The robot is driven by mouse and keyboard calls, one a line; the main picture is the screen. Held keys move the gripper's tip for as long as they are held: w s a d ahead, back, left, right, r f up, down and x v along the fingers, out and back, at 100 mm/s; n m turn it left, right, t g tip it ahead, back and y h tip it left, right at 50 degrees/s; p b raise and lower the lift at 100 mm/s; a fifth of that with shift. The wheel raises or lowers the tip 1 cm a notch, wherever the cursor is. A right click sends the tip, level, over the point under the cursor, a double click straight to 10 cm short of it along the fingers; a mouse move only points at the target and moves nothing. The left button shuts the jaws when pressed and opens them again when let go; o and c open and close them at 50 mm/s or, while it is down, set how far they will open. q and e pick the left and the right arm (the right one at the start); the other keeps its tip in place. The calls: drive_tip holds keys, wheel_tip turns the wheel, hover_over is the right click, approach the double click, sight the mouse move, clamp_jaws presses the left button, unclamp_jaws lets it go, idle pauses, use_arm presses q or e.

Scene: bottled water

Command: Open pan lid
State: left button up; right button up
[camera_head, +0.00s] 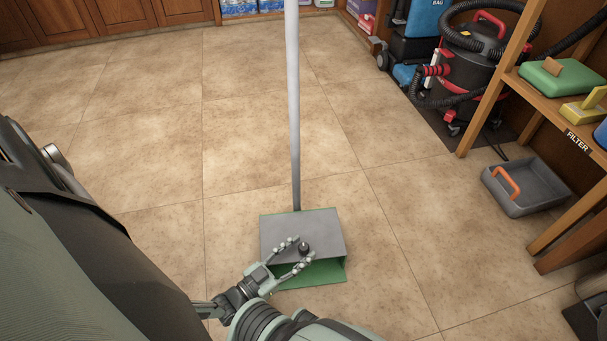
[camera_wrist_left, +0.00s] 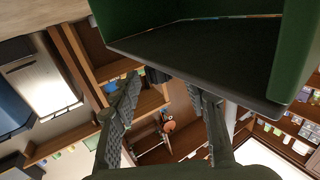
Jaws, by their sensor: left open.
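The dustpan stands on the tiled floor in the middle of the head view. It has a grey lid (camera_head: 285,226), a green pan body (camera_head: 325,272) and a tall upright grey handle (camera_head: 294,110). A dark round knob (camera_head: 304,248) sits near the lid's front edge. Green shows below that edge. My left gripper (camera_head: 300,250) is open, with its fingers on either side of the knob; I cannot tell whether they touch it. In the left wrist view, the open fingers (camera_wrist_left: 165,100) reach up beside a dark panel (camera_wrist_left: 200,60) between green walls (camera_wrist_left: 295,50). My right gripper is not in view.
A grey tray with an orange handle (camera_head: 530,190) lies on the floor at right, beside a wooden shelf (camera_head: 490,115). A red and black vacuum cleaner (camera_head: 470,65) stands at the back right. Wooden cabinets (camera_head: 90,18) line the back left. The floor around the dustpan is clear.

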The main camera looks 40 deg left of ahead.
use_arm(q)
drive_tip(key=shift+x, duration=0.9)
clamp_jaws()
